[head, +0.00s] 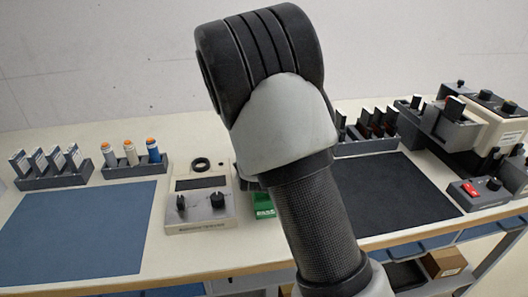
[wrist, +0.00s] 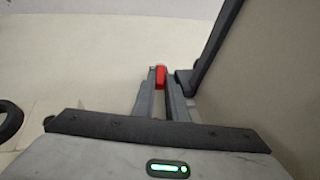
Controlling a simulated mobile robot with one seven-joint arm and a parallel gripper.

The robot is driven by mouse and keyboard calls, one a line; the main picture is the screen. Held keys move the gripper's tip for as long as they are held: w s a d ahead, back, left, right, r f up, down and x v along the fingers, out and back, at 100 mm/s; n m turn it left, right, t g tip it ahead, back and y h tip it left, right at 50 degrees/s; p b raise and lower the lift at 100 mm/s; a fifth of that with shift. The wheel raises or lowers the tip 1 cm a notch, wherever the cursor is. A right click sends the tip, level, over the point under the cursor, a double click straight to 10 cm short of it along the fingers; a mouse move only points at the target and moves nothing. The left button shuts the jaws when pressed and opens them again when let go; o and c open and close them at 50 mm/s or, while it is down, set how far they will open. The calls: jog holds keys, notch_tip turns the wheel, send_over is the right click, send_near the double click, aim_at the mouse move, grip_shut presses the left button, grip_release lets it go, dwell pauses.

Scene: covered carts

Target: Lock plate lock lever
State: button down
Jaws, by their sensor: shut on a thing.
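In the wrist view my gripper (wrist: 162,92) points away from the camera, its two grey fingers close together. No plate lock lever can be made out there.
The table (head: 150,225) holds a blue mat (head: 85,232), a dark mat (head: 395,190) and a grey box with knobs (head: 202,207). Racks line the back edge. At right stand a cream device (head: 495,125) and a control box with a red switch (head: 470,189).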

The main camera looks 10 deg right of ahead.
jog(key=b, duration=0.1)
jog(key=f+b, duration=0.1)
jog(key=b, duration=0.1)
jog(key=shift+d+f, duration=0.2)
jog(key=shift+d, duration=0.05)
jog(key=n+y+b, duration=0.1)
jog(key=b, duration=0.2)
jog(key=shift+s+d+r, duration=0.1)
jog(key=shift+d, duration=0.05)
jog(key=shift+r+n+y+b, duration=0.3)
jog(key=shift+r+b, duration=0.1)
jog(key=shift+b, duration=0.4)
jog(key=c, duration=1.8)
grip_release()
jog(key=shift+r, duration=0.1)
jog(key=shift+o, duration=0.2)
jog(key=shift+r+p, duration=0.15)
jog(key=shift+p, duration=0.3)
jog(key=shift+p, duration=0.55)
jog(key=m+h+p, duration=0.1)
jog(key=p, duration=0.3)
jog(key=shift+a+p, duration=0.3)
jog(key=shift+a, duration=0.1)
